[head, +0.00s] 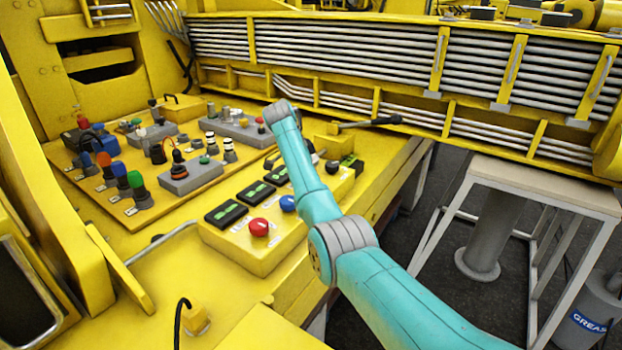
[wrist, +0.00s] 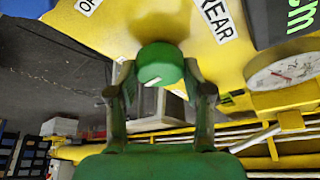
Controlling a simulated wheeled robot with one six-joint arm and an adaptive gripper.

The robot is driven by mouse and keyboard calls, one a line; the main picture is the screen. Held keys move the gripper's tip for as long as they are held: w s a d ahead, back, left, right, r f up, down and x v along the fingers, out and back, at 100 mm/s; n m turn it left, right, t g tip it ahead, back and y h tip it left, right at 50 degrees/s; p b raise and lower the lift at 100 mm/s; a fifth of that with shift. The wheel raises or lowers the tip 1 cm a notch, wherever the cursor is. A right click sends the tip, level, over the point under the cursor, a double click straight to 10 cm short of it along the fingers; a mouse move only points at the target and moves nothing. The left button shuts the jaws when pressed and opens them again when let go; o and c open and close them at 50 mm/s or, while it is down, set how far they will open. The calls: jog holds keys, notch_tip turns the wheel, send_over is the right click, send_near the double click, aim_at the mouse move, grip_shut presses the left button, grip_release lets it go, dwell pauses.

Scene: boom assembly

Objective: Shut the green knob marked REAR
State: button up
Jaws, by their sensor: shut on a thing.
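In the wrist view, a round green knob (wrist: 160,64) with a short white pointer mark on its face sits between the two fingers of my gripper (wrist: 158,78). One finger is on each side, and the gripper is shut on it. A white label reading REAR (wrist: 216,18) is on the yellow panel up and right of the knob. Part of another label starting with OP (wrist: 88,5) shows at the upper left. In the head view my arm hides this knob, and my gripper cannot be made out there.
In the wrist view, a round white gauge (wrist: 283,72) is right of the knob. In the head view, a yellow box with red (head: 259,227) and blue (head: 288,203) buttons stands beside my arm. A panel of several knobs and levers, one green (head: 136,181), is at the left.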

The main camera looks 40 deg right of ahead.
jog(key=shift+f+m, duration=0.1)
jog(key=shift+m, duration=0.5)
jog(key=shift+m+g, duration=0.3)
jog(key=o, duration=1.2)
jog(key=shift+c, duration=0.2)
jog(key=v, duration=1.2)
jog(key=shift+d, duration=0.2)
